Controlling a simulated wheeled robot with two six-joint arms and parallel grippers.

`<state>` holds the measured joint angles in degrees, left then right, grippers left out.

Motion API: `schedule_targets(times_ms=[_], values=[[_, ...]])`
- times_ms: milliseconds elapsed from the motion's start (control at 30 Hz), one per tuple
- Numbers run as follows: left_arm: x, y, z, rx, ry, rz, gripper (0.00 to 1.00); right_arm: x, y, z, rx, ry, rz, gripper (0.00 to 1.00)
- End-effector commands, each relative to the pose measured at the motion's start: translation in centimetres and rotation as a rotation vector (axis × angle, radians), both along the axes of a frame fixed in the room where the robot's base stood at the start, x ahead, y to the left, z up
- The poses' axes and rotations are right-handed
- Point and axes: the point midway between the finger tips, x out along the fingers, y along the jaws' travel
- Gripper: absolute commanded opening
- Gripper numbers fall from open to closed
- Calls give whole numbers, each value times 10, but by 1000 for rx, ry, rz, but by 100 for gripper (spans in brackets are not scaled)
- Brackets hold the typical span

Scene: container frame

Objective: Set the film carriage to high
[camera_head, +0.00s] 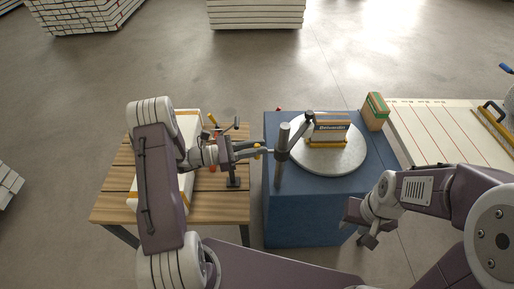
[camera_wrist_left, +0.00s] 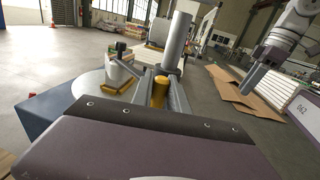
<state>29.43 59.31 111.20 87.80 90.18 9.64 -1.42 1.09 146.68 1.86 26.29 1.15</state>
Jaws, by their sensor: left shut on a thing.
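A grey upright post (camera_head: 283,134) stands at the left side of the blue base, beside a round pale turntable (camera_head: 327,167). A dark carriage (camera_head: 281,156) sits around the post below its top. My left gripper (camera_head: 265,152) reaches it from the left. In the left wrist view, a yellow handle (camera_wrist_left: 160,92) lies between the left fingers, in front of the post (camera_wrist_left: 178,42); the fingers are shut on it. The carriage is largely hidden there. My right gripper (camera_head: 357,224) is empty, with its fingers apart, in front of the blue base's right side.
A wrapped stack (camera_head: 327,130) stands on the turntable, with a dark arm reaching over it. A green-topped box (camera_head: 375,111) stands at the base's back right corner. A slatted wooden table (camera_head: 116,187) is at left; a pale lined panel (camera_head: 432,137) is at right.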

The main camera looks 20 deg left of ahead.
Motion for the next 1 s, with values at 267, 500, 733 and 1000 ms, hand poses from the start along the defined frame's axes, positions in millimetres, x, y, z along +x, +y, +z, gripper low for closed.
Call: schedule_targets(times_ms=[267, 500, 733, 1000], values=[[1, 1, 3, -3, -7, 3, 41, 0, 0, 0, 0, 0, 0, 36], [-3, 11, 1, -2, -7, 5, 41, 0, 0, -4, 0, 0, 0, 36], [-26, 57, 0, -2, -9, 8, 41, 0, 0, -15, 0, 0, 0, 36], [-41, 82, 2, -3, -8, 3, 41, 0, 0, -18, 0, 0, 0, 36]])
